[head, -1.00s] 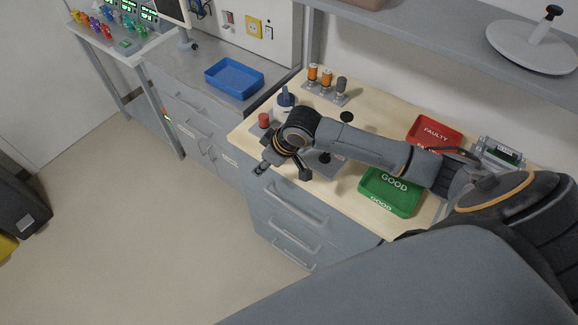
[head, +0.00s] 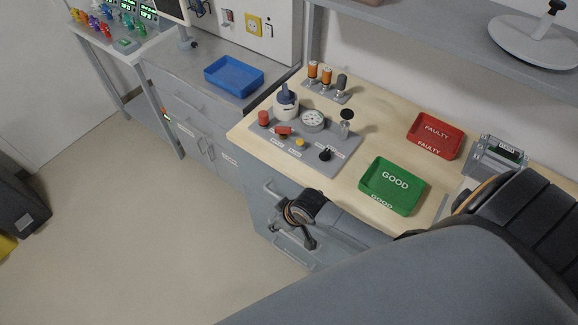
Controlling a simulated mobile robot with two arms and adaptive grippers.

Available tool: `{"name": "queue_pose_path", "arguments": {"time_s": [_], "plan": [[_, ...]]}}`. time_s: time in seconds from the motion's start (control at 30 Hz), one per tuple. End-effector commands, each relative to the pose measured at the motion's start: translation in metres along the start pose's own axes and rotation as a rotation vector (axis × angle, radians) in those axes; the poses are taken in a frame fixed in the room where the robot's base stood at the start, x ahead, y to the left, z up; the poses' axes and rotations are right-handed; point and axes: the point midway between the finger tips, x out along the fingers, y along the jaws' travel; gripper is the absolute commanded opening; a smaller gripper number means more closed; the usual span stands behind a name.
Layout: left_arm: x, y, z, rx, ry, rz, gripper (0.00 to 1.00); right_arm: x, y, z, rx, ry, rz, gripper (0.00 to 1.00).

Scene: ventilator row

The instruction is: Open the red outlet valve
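A grey panel (head: 340,160) on the wooden bench carries the valve fittings. A red lever handle (head: 283,131), which looks like the outlet valve, lies across near the panel's left front, behind a small label. A round red knob (head: 264,118) stands at the panel's left end. My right gripper (head: 300,230) is in front of the bench drawers, below the front edge and well apart from the panel. It looks open and empty, though its fingers are small and dark against the drawers. My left gripper is not in view.
The panel also has a gauge (head: 312,120), a blue-topped white cylinder (head: 286,107), a yellow button (head: 300,142) and a black knob (head: 325,155). Green (head: 392,206) and red (head: 435,152) trays stand to the right. A shelf (head: 430,25) overhangs the back.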

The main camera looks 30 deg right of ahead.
Motion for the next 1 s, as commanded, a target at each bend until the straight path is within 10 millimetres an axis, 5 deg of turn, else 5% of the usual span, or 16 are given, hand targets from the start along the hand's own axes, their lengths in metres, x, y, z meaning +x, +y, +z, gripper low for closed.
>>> {"name": "queue_pose_path", "arguments": {"time_s": [0.3,0.87,1.0], "plan": [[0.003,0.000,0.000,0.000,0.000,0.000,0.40,0.027,0.001,0.044,0.040,-0.041,0.027,0.38],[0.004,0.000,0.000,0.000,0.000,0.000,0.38,0.035,0.002,0.057,0.048,-0.055,0.035,0.38],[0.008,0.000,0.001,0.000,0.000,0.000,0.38,0.057,0.005,0.085,0.065,-0.079,0.048,0.38]]}}
